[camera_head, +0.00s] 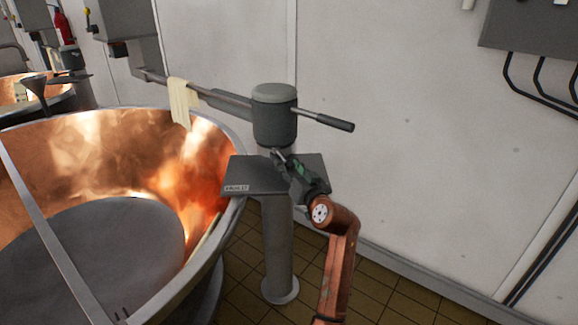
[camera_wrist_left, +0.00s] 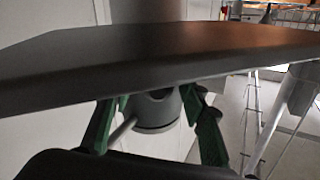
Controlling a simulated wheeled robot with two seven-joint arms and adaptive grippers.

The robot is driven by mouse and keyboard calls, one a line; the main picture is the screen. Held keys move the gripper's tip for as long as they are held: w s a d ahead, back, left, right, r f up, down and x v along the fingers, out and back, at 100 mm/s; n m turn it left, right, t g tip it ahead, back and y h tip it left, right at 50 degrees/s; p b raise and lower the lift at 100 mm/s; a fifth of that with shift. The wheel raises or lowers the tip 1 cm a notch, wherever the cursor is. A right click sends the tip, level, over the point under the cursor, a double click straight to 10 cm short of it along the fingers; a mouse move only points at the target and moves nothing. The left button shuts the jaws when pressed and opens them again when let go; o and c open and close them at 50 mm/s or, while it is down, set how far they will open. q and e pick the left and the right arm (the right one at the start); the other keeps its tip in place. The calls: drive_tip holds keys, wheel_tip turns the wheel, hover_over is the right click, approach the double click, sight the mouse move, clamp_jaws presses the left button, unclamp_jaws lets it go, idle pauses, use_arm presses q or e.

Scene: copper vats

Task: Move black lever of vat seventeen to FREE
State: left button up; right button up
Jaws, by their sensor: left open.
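The black-handled lever (camera_head: 335,122) sticks out to the right from the grey cylinder head (camera_head: 275,118) on a post. A dark plate (camera_head: 250,172) below the head bears a small label (camera_head: 237,188) that seems to end in 17. No FREE mark is readable. My left gripper (camera_head: 286,162) is open over the plate, below the head and apart from the black handle. In the left wrist view its green fingers (camera_wrist_left: 157,122) stand on either side of a rounded grey knob with a thin rod (camera_wrist_left: 122,130). I cannot tell which part this knob is. My right gripper is out of view.
A large copper vat (camera_head: 120,150) fills the left, with a rod and cloth (camera_head: 182,102) over its rim. The post (camera_head: 278,250) stands on tiled floor. A pale wall (camera_head: 400,110) is behind, with a grey box (camera_head: 535,28) at upper right. Space right of the handle is clear.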

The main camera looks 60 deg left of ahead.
use_arm(q)
drive_tip(key=s+d, duration=0.1)
drive_tip(key=d, duration=1)
drive_tip(key=shift+s+d, duration=0.3)
drive_tip(key=shift+s, duration=0.05)
drive_tip(key=shift+c, duration=0.5)
